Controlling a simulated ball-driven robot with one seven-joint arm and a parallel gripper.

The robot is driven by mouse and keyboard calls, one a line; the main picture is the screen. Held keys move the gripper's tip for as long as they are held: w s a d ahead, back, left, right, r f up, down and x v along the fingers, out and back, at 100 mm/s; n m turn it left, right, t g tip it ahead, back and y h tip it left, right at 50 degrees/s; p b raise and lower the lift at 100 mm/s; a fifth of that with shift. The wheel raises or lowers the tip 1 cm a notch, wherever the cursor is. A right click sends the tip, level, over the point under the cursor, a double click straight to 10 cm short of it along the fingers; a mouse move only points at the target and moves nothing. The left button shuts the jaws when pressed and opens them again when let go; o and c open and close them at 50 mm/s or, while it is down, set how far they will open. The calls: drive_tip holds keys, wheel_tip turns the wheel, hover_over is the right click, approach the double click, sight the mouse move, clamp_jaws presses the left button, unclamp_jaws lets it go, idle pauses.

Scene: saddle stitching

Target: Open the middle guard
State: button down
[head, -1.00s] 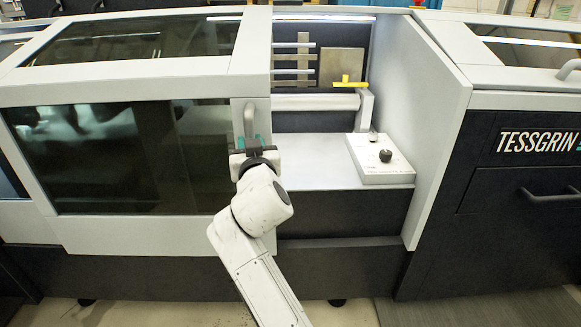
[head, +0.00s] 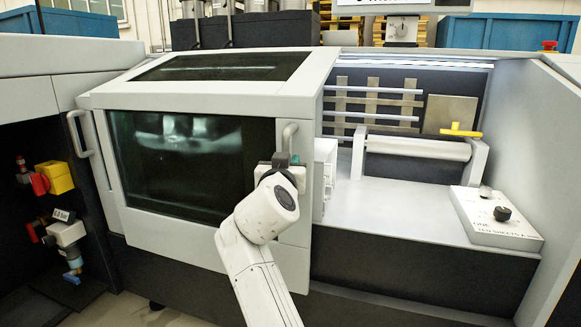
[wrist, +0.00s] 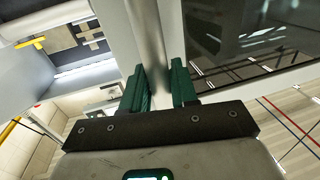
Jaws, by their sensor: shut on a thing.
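The middle guard (head: 190,170) is a light grey hood with dark windows in its front and top. It stands at the left of the open bay in the head view, and its dark window (wrist: 245,35) shows at the upper right of the wrist view. A grey bar handle (head: 290,135) is upright on the guard's right front edge. My gripper (head: 281,160) is at the handle's lower part. In the wrist view its green fingers (wrist: 160,88) are shut around the handle bar (wrist: 152,45). The fingertips are partly hidden in the head view.
Right of the guard is an open bay with a white shelf (head: 400,210), a roller (head: 418,148), a yellow lever (head: 461,130) and a control box with a black knob (head: 502,214). At the left are another handle (head: 80,135) and a yellow and red valve (head: 55,178).

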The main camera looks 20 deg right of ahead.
drive_tip(key=shift+a, duration=0.15)
drive_tip(key=c, duration=1)
unclamp_jaws()
drive_tip(key=p+v, duration=0.2)
drive_tip(key=v, duration=0.8)
drive_tip(key=shift+s+a+p, duration=0.1)
drive_tip(key=shift+s+p, duration=0.2)
drive_tip(key=shift+s, duration=0.1)
